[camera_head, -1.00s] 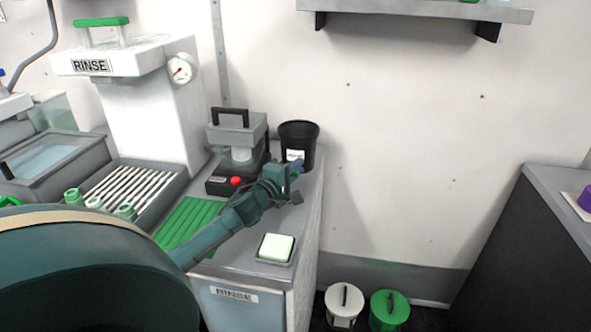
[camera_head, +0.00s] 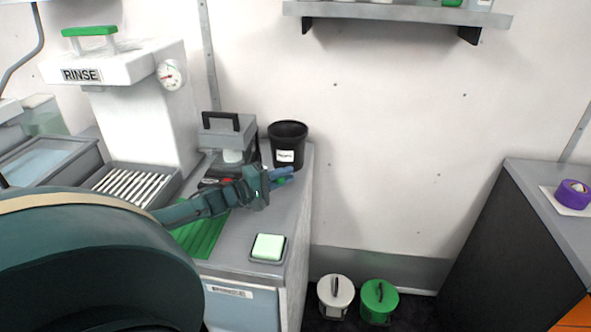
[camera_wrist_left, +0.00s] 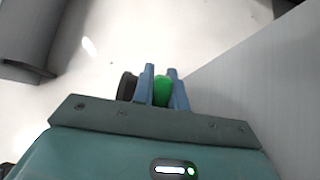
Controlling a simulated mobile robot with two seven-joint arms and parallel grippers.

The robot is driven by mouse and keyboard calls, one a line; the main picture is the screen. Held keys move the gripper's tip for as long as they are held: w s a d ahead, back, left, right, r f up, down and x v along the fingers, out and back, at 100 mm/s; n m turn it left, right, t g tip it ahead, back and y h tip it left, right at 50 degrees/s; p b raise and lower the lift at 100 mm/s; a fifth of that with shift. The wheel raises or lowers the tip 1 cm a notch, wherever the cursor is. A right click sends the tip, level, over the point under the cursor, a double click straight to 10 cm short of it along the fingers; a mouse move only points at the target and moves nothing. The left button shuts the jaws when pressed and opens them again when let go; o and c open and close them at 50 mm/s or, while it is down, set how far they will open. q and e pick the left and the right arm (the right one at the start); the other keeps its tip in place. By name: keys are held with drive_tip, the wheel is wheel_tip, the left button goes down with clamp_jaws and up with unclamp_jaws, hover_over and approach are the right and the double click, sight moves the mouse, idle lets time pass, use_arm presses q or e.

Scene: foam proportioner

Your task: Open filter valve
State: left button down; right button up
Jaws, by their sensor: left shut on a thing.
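My left gripper (camera_head: 281,174) reaches in from the left above the grey rinse counter (camera_head: 270,215), in front of the black bucket. Its blue fingers, which also show in the wrist view (camera_wrist_left: 163,90), are shut on a small green rounded object (camera_wrist_left: 163,91). A dark round part (camera_wrist_left: 127,86) sits just outside the left finger in the wrist view. I cannot tell which thing is the filter valve. My right gripper is not in view.
The black bucket (camera_head: 287,147) and a grey device with a black handle (camera_head: 228,132) stand at the back of the counter. A pale green pad (camera_head: 268,247) lies near its front. White (camera_head: 336,292) and green (camera_head: 379,298) lidded bins stand on the floor. A purple roll (camera_head: 573,192) lies at right.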

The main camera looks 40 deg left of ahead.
use_arm(q)
drive_tip(key=shift+s+d+m+g+h+b, duration=0.1)
drive_tip(key=shift+s+m+g+h+b, duration=0.4)
drive_tip(key=shift+h, duration=0.45)
drive_tip(key=shift+s+d+m+g+h+b, duration=0.1)
drive_tip(key=shift+s+m+g+h+b, duration=0.2)
drive_tip(key=shift+m+h+b, duration=0.45)
drive_tip(key=shift+h, duration=0.4)
drive_tip(key=c, duration=1.4)
unclamp_jaws()
drive_tip(key=shift+s, duration=0.1)
drive_tip(key=shift+p+v, duration=0.9)
drive_tip(key=shift+v, duration=2.8)
drive_tip(key=shift+c, duration=0.3)
